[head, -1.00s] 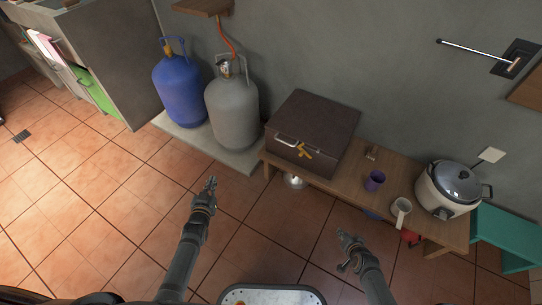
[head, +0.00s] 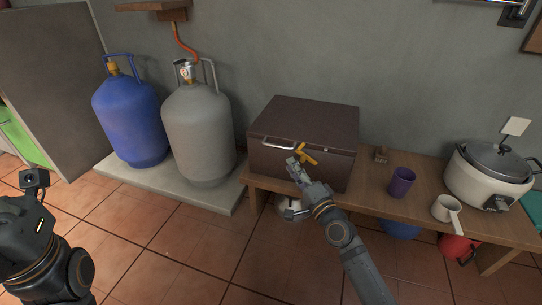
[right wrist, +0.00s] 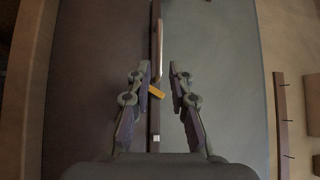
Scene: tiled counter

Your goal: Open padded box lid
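The padded box (head: 320,118) is dark brown and sits on the wooden bench with its lid down. Its front has a silver handle (head: 279,144) and a yellow latch (head: 308,154). My right gripper (head: 292,163) is in front of the box, close to the latch and just below it in the head view. In the right wrist view the right gripper (right wrist: 159,72) is open, its fingers apart on either side of the box's front edge, with the latch (right wrist: 156,91) showing between them. I cannot tell whether they touch it. My left arm shows at the lower left; its fingers are out of view.
A grey gas cylinder (head: 198,135) and a blue one (head: 130,115) stand left. Open tiled floor lies in front.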

